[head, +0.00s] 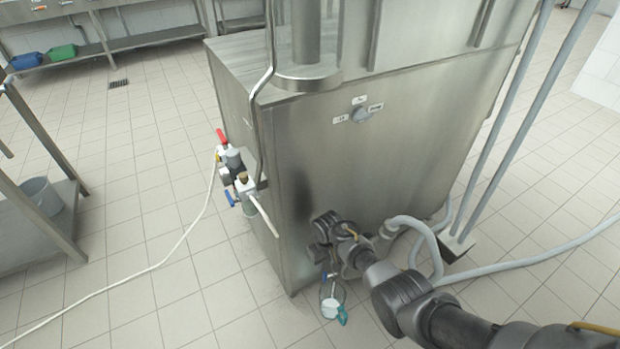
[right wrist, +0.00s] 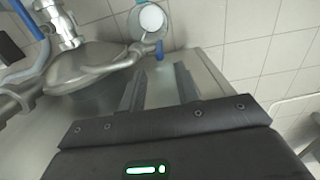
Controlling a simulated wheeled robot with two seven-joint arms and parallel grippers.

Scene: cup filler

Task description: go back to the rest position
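My right arm comes in from the lower right of the head view. Its right gripper (head: 328,240) is beside the front of a large steel machine (head: 300,150), near its lower left part. In the right wrist view the two fingers of the right gripper (right wrist: 160,88) stand apart with a bare pale surface seen between them, and they hold nothing. A clear cup with whitish contents (head: 330,306) shows below the gripper; it also shows beyond the fingertips in the right wrist view (right wrist: 151,20). A small blue piece (right wrist: 159,50) is beside it. My left gripper is out of view.
Taps with red and blue handles (head: 240,180) stick out from the machine's left side, with a white hose (head: 185,235) across the floor. Grey hoses (head: 540,253) lie at the right. A rack with a bucket (head: 42,196) stands left. The tiled floor between is mostly clear.

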